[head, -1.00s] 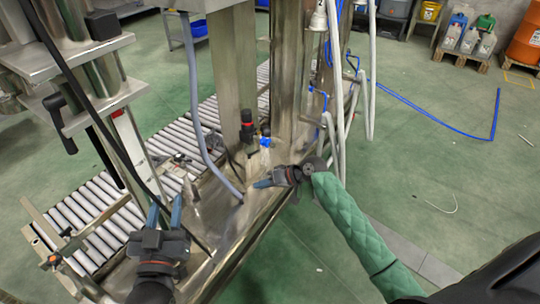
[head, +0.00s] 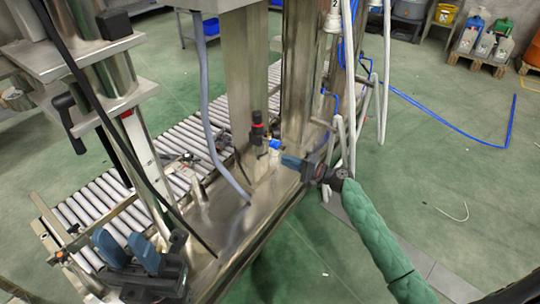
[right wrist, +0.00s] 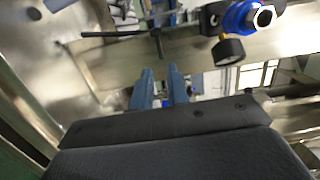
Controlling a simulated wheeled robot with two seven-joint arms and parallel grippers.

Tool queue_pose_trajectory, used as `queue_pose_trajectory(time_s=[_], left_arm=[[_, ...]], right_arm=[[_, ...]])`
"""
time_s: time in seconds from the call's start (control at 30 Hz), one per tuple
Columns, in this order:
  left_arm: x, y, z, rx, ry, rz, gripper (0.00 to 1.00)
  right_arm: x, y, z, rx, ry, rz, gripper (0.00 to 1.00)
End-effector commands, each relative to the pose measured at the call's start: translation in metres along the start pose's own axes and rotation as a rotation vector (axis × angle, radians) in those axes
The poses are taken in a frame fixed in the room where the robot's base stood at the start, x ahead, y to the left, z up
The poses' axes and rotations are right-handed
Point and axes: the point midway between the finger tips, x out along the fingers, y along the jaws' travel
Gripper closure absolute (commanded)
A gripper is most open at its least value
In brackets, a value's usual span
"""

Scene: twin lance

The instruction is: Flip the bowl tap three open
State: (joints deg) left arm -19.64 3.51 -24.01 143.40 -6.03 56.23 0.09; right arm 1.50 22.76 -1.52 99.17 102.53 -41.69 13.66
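No tap marked three can be made out. A white fitting with a "2" (head: 333,17) hangs at the top of the head view. My right gripper (head: 291,161) is in front of the steel column, beside a small blue fitting (head: 275,145). In the right wrist view its two blue fingers (right wrist: 162,88) stand apart with nothing gripped. A dark lever-like bar (right wrist: 110,34) and a short dark stem lie beyond the fingertips; I cannot tell whether they belong to a tap. My left gripper (head: 127,248) is open and empty at the lower left, above the machine's base.
A black regulator with a red ring (head: 257,128) stands by the column. A blue regulator (right wrist: 240,17) with a gauge (right wrist: 228,51) is close to my right gripper. A roller conveyor (head: 190,140), a grey hose (head: 208,110) and pale hoses (head: 386,70) are around. The green floor at right is mostly clear.

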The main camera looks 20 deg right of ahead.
Motion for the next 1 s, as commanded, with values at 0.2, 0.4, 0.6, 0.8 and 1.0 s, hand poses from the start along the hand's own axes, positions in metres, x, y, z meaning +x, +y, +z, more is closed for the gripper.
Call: queue_pose_trajectory(time_s=[0.2,0.4,0.6,0.8,1.0], left_arm=[[-0.001,0.000,0.000,-0.002,0.001,-0.001,0.68],[-0.002,0.001,0.001,-0.006,0.002,-0.003,0.68],[-0.002,0.001,0.001,-0.009,0.002,-0.004,0.68],[-0.001,0.001,0.001,-0.010,0.003,-0.004,0.68],[-0.001,0.001,0.001,-0.011,0.004,-0.004,0.68]], right_arm=[[0.021,-0.001,0.000,0.010,-0.001,-0.002,0.84],[0.050,-0.001,0.000,0.007,-0.001,-0.001,0.84],[0.071,0.000,0.000,0.008,-0.001,0.000,0.84],[0.077,0.000,0.000,0.008,-0.001,0.001,0.84],[0.077,0.000,0.000,0.008,-0.001,0.001,0.84]])
